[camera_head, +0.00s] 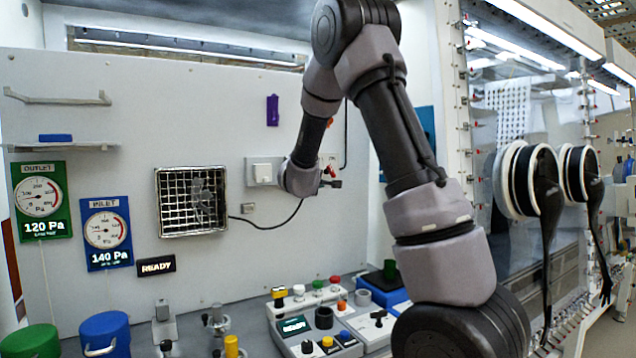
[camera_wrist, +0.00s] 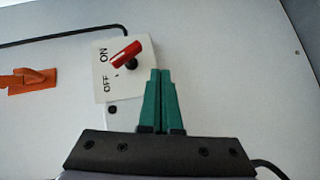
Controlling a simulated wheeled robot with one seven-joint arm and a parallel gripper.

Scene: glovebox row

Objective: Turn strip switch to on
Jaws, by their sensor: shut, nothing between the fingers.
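A pale switch plate (camera_wrist: 112,92) marked ON and OFF is on the wall in the wrist view. Its red lever (camera_wrist: 125,54) sits slanted beside a black knob, nearer the ON lettering than OFF; I cannot tell its exact setting. The plate (camera_head: 327,159) is partly hidden behind my wrist in the head view. My gripper (camera_wrist: 160,72) has green fingers, shut together and empty. In the wrist view the fingertips are just right of and below the lever, with a small gap in the picture; depth is unclear. My gripper (camera_head: 334,184) is by the wall in the head view.
An orange wall piece (camera_wrist: 28,82) is left of the plate. A white wall box (camera_head: 262,171) and a barred fan vent (camera_head: 191,201) are left of my gripper. A control panel (camera_head: 312,320) with several buttons stands below. Glove ports (camera_head: 520,180) are on the right.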

